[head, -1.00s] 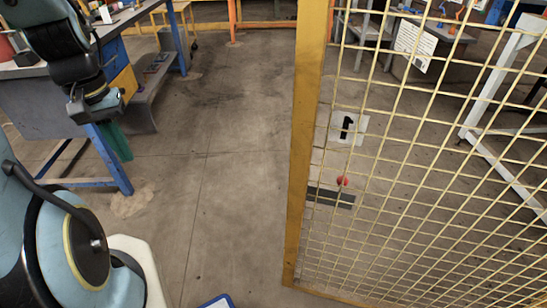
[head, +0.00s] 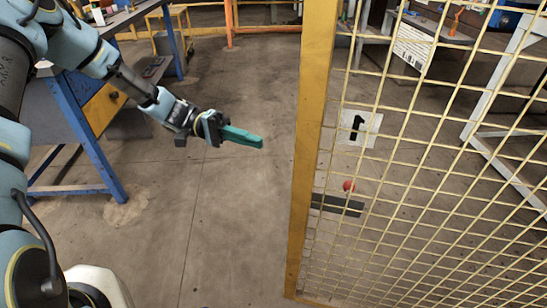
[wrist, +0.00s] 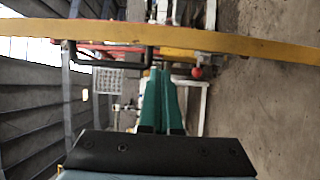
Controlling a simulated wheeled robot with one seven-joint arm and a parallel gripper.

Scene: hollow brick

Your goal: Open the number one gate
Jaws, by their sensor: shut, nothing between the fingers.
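The gate is a yellow wire-mesh panel with a thick yellow edge post (head: 311,160), in the right half of the head view. A white plate with a black number 1 (head: 360,124) shows at the mesh. My gripper (head: 258,142) has teal fingers and is left of the post, apart from it in the picture, pointing right. In the wrist view its fingers (wrist: 162,75) are together and empty, pointing at the yellow post (wrist: 210,40), which crosses the top. A black bar handle (wrist: 110,65) sits along that post, just left of the fingertips. I cannot make out this handle in the head view.
A red ball-like knob (head: 348,186) and a dark bar (head: 337,205) show through the mesh. A workbench with blue legs (head: 88,135) stands left, near my arm. Concrete floor (head: 225,220) is clear between bench and gate. A white frame (head: 500,80) stands behind the mesh.

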